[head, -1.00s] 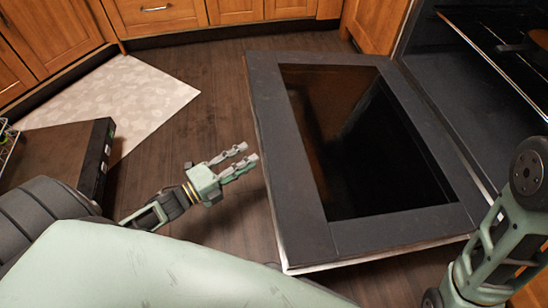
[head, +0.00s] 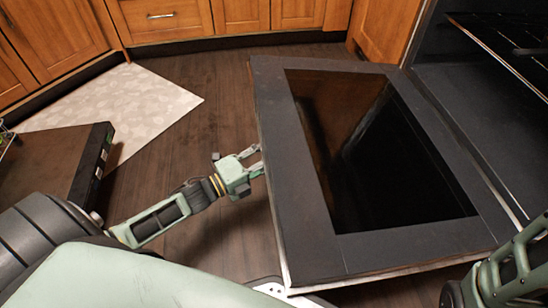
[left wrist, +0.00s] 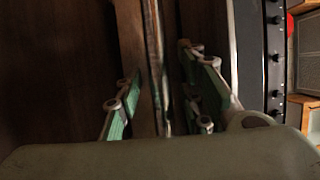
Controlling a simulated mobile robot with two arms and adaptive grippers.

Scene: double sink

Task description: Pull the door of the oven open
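The oven door (head: 375,155) is folded down, close to level, with its dark glass and inner face up in the head view. Its hinge side meets the oven cavity (head: 475,95) at the right. My left gripper (head: 255,160) is at the door's left, outer edge. In the left wrist view, its fingers (left wrist: 160,95) are apart, one on each side of a narrow strip that looks like the door's edge (left wrist: 155,50). I cannot tell whether they touch it. Only a link of my right arm shows at the lower right; its gripper is out of view.
A wire rack (head: 500,50) sits inside the oven. Wooden cabinets (head: 180,15) line the back. A pale mat (head: 115,105) lies on the dark floor (head: 205,90), and a dark box-like piece (head: 60,155) stands at the left.

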